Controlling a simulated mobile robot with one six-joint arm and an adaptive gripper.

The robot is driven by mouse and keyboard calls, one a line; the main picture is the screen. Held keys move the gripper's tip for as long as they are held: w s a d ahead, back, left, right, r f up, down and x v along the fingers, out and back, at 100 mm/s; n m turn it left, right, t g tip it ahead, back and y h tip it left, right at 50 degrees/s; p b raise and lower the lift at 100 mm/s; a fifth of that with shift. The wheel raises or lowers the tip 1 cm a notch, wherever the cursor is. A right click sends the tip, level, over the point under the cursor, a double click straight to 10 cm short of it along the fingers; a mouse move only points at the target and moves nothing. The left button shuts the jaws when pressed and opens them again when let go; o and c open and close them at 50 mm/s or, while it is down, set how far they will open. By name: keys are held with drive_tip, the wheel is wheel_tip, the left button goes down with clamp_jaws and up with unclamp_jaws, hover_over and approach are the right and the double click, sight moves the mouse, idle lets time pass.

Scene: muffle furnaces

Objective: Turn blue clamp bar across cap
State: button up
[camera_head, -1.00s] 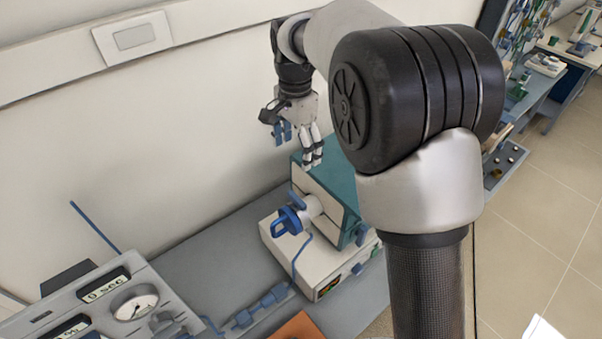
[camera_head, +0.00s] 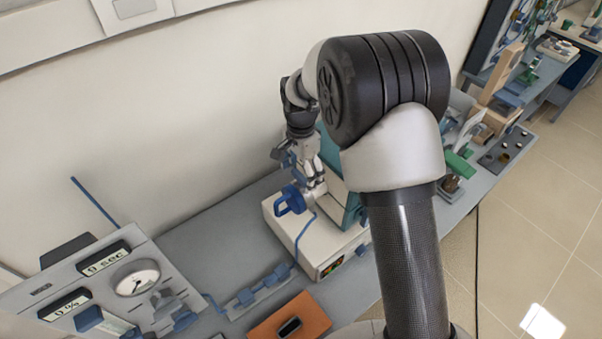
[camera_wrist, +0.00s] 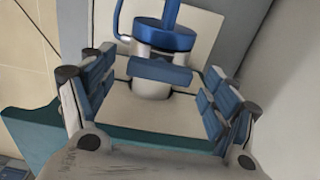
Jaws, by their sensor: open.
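The furnace, with a teal cover (camera_head: 338,192) and a pale body, stands on the bench against the wall. At its left end is a blue cap with a handle (camera_head: 290,200); the round blue cap (camera_wrist: 165,37) also shows in the wrist view on a pale tube. A short blue clamp bar (camera_wrist: 160,71) lies level just below the cap in the wrist view. My gripper (camera_head: 315,185) is over the tube end of the furnace. In the wrist view my gripper (camera_wrist: 160,78) is open, its blue-padded fingers on either side of the bar, apart from it.
A grey gauge panel (camera_head: 85,285) stands at the left, with a thin blue rod behind it. An orange pad (camera_head: 305,318) with a dark object lies in front of the furnace. A blue tube runs from the cap end down to the blue fittings (camera_head: 262,288). Several instruments stand at the right.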

drive_tip(key=shift+f, duration=0.2)
drive_tip(key=c, duration=1.1)
drive_tip(key=shift+o, duration=0.2)
